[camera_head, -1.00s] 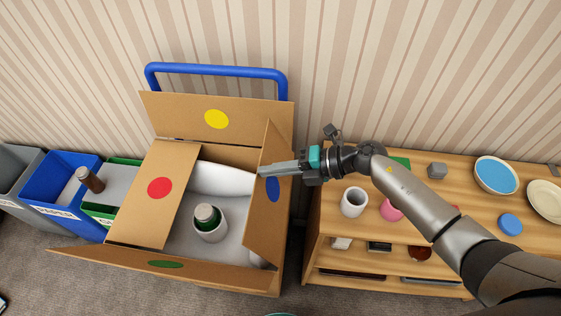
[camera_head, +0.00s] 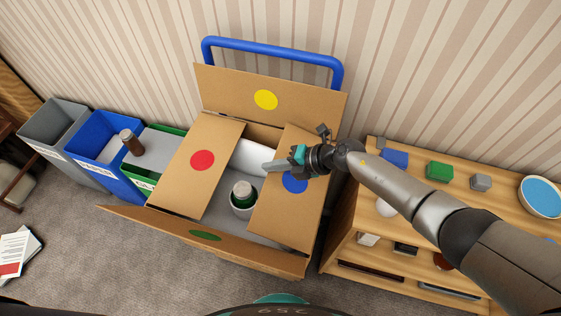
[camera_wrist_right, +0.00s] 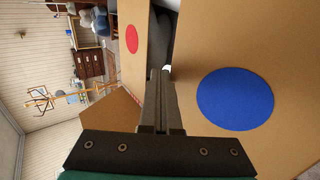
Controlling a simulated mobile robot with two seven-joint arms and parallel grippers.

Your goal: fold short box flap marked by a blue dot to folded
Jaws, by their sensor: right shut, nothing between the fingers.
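The short flap with the blue dot (camera_head: 285,212) lies folded inward over the right side of the cardboard box (camera_head: 240,258). Its blue dot (camera_head: 295,182) is partly covered by my right gripper in the head view, and shows whole in the right wrist view (camera_wrist_right: 235,99). My right gripper (camera_head: 266,167) is shut and empty, at the flap's upper inner part. I cannot tell if it touches the flap. In the right wrist view its fingers (camera_wrist_right: 158,90) lie beside the blue dot. My left gripper is not in view.
The red-dot flap (camera_head: 190,180) is folded inward on the left. The yellow-dot flap (camera_head: 285,93) stands up at the back; the green-dot flap (camera_head: 160,222) leans outward in front. A wooden shelf (camera_head: 340,255) stands close on the right.

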